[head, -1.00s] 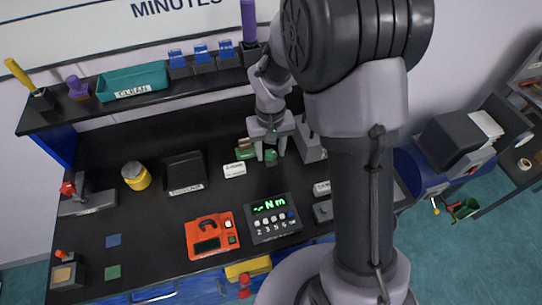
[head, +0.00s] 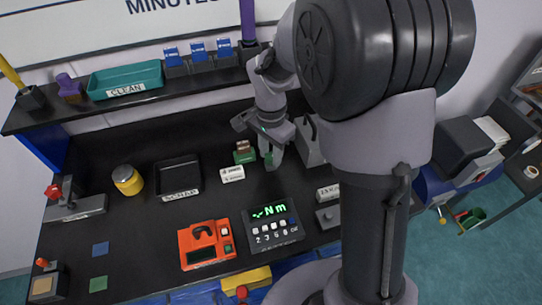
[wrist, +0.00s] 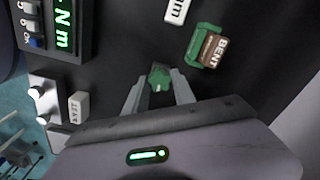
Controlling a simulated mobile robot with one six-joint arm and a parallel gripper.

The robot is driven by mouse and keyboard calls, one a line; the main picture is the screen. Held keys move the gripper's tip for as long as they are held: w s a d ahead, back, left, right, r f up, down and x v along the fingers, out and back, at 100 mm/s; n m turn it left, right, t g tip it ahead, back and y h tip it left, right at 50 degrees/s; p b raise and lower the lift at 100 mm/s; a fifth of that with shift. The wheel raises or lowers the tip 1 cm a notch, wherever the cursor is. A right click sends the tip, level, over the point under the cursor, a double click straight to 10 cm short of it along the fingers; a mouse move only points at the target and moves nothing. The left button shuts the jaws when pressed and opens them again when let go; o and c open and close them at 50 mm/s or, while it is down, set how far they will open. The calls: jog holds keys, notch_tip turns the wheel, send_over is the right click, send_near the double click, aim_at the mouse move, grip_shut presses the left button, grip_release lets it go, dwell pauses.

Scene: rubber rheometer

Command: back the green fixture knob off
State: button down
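The green fixture knob (wrist: 160,77) is between the two fingertips of my gripper (wrist: 159,80) in the wrist view; the fingers appear to press on its two sides. In the head view the knob (head: 269,158) shows beside my gripper (head: 273,157), whose far finger is partly hidden. A green block with a brown piece marked BENT (wrist: 207,46) is close by, apart from my fingers; it also shows in the head view (head: 244,153).
A white label (head: 232,174) lies left of the knob. The Nm readout box (head: 272,228) and an orange meter (head: 206,244) stand nearer the front. A grey wedge-shaped housing (head: 310,145) is close on the right. A black tray (head: 178,175) is farther left.

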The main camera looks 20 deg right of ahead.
jog(key=n+p, duration=0.1)
jog(key=n, duration=0.2)
jog(key=shift+r, duration=0.2)
jog(key=shift+f+n+p, duration=0.2)
jog(key=shift+n+p, duration=0.1)
jog(key=shift+n, duration=0.5)
jog(key=shift+r+n+p, duration=0.2)
jog(key=shift+n+p, duration=0.3)
jog(key=shift+n, duration=0.4)
jog(key=shift+n+p, duration=0.35)
jog(key=shift+n, duration=0.65)
jog(key=shift+f+n, duration=0.2)
jog(key=shift+n, duration=0.2)
